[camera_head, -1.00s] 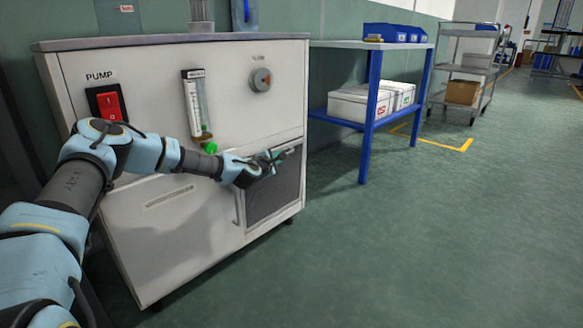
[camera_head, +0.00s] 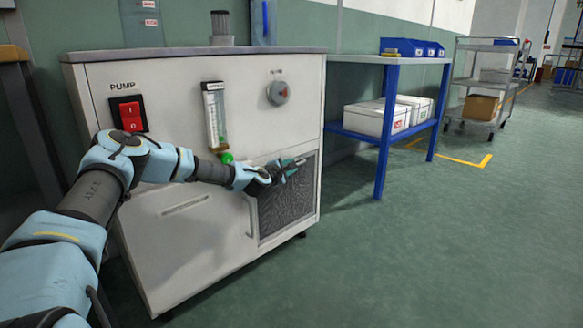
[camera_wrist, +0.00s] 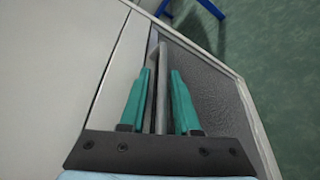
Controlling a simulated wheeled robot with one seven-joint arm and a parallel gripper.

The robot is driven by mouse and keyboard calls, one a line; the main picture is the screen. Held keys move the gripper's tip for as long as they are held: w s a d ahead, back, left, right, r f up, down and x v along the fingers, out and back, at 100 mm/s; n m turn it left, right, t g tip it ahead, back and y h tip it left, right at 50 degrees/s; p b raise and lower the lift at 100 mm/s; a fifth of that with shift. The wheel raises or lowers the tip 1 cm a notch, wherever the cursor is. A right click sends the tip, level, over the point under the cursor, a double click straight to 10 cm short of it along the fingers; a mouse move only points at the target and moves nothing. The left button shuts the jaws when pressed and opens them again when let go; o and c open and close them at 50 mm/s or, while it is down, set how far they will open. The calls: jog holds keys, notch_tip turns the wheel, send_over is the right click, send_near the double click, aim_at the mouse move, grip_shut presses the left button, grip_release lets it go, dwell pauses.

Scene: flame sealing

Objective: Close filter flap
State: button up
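In the head view the mesh panel (camera_head: 288,205) sits at the lower right of the white cabinet front. Its light upper edge is partly hidden by my gripper (camera_head: 297,164). How far the flap stands out from the cabinet is unclear.
The white cabinet (camera_head: 180,235) carries a red pump switch (camera_head: 131,116), a flow tube (camera_head: 215,115) and a round knob (camera_head: 278,92). A curved handle (camera_head: 250,215) stands left of the mesh. A blue-legged table (camera_head: 384,130) stands to the right. Floor in front is clear.

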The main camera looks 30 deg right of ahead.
jog(key=shift+r, duration=0.2)
jog(key=p+v, duration=0.3)
jog(key=v, duration=0.7)
jog(key=shift+s+a, duration=0.25)
jog(key=shift+a, duration=0.1)
jog(key=shift+f, duration=0.15)
